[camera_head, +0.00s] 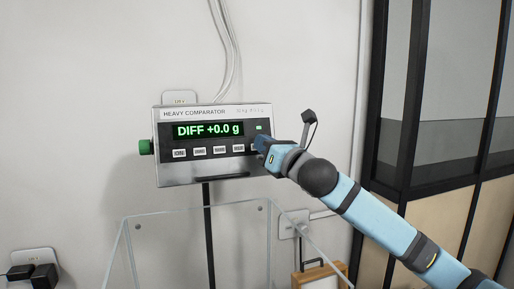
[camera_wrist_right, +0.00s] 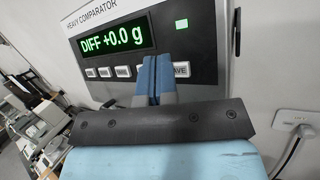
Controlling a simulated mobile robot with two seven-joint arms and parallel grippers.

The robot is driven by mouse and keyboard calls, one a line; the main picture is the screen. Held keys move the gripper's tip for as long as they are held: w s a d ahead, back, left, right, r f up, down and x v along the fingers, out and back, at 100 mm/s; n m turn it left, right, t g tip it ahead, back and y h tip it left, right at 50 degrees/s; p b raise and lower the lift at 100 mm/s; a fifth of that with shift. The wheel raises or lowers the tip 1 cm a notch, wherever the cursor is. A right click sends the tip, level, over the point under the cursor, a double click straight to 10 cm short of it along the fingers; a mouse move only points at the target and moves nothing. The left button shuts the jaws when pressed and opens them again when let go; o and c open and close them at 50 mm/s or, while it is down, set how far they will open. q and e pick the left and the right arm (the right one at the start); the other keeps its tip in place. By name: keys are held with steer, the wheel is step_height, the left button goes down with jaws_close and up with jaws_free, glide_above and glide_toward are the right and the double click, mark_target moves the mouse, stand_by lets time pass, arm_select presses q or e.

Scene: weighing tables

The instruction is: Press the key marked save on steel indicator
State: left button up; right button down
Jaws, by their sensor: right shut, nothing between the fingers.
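The steel indicator (camera_head: 213,185), labelled HEAVY COMPARATOR, stands on a dark post in front of the wall; its green display (camera_head: 209,130) reads DIFF +0.0 g. A row of pale keys runs below the display. The rightmost key, the save key (camera_wrist_right: 181,70), shows in the right wrist view with the letters "AVE" visible; its left end is hidden behind my fingers. My right gripper (camera_wrist_right: 154,62) is shut and empty, its blue fingertips over the key row beside the save key. It also shows in the head view (camera_head: 259,142). I cannot tell whether the fingertips touch the panel. My left gripper is not in view.
A clear-walled box (camera_head: 124,222) stands below the indicator. A green knob (camera_head: 145,147) sticks out of the indicator's left side. Cables hang on the wall above. A dark-framed partition (camera_head: 376,110) stands at the right, and a wooden case (camera_head: 318,274) is low behind my right arm.

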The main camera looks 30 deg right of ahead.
steer(key=shift+w, duration=0.15)
stand_by(0.7)
steer(key=shift+w+d+p, duration=0.1)
steer(key=shift+p, duration=0.2)
steer(key=shift+w+f, duration=0.1)
steer(key=shift+w, duration=0.05)
steer(key=shift+w+d+f, duration=0.1)
steer(key=shift+w, duration=0.2)
stand_by(0.4)
steer(key=shift+s, duration=0.1)
stand_by(0.3)
steer(key=shift+s+a+r+p, duration=0.2)
steer(key=shift+s+p, duration=0.25)
steer(key=shift+s, duration=0.2)
steer(key=shift+s+a+r+p, duration=0.15)
steer(key=shift+s+a+r, duration=0.05)
steer(key=shift+s, duration=0.55)
steer(key=shift+s+a+r+p, duration=0.15)
steer(key=shift+s+r, duration=0.1)
steer(key=shift+s, duration=0.55)
steer(key=shift+s+a+r+p, duration=0.15)
steer(key=shift+s+a+r, duration=0.05)
steer(key=shift+s, duration=0.55)
